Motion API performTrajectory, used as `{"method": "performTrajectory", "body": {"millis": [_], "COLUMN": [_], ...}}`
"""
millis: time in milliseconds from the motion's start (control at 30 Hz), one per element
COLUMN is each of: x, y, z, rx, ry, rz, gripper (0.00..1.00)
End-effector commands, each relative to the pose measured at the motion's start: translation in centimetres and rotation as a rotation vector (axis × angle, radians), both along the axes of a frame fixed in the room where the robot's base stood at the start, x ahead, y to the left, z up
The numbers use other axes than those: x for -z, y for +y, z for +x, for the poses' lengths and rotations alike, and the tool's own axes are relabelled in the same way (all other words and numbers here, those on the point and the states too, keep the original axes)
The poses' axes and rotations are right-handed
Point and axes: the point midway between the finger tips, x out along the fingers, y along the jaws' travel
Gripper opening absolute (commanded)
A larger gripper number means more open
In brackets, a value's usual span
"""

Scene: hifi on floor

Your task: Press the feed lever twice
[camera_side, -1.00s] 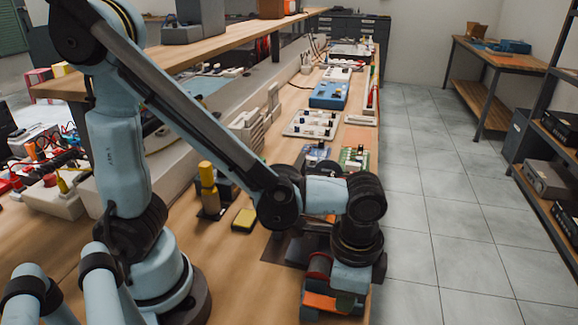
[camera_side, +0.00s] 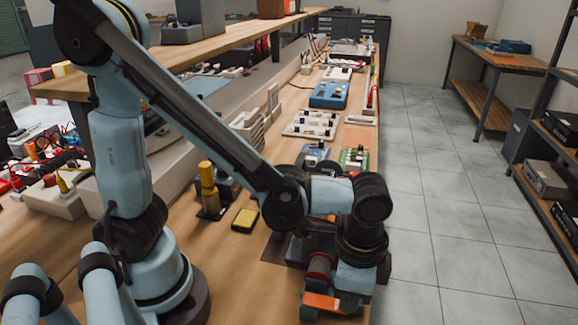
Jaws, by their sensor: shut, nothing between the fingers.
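A small machine with a reddish-brown roll (camera_side: 319,267) stands at the front end of the bench, partly hidden behind my wrist. A bright orange piece (camera_side: 321,302), which looks like the feed lever, sticks out low at its front. My gripper (camera_side: 349,303) points down at the right of the orange piece, close to it. The fingers are shut and hold nothing. I cannot tell whether they touch the lever, and the lever's right end is partly covered.
A yellow-topped block (camera_side: 244,219) and an upright yellow cylinder on a dark stand (camera_side: 208,188) are left of my forearm. Green (camera_side: 354,158) and blue (camera_side: 318,154) circuit boards lie behind my wrist. The floor (camera_side: 445,240) right of the bench is clear.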

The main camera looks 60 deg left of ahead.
Motion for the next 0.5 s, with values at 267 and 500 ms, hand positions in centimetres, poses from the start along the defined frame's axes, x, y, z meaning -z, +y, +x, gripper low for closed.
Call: {"method": "performTrajectory", "body": {"millis": [267, 500], "x": [-0.1, -1.7], "y": [0.0, 0.0], "z": [0.0, 0.0], "rx": [0.0, 0.0], "ry": [0.0, 0.0], "rz": [0.0, 0.0], "gripper": [0.0, 0.0]}}
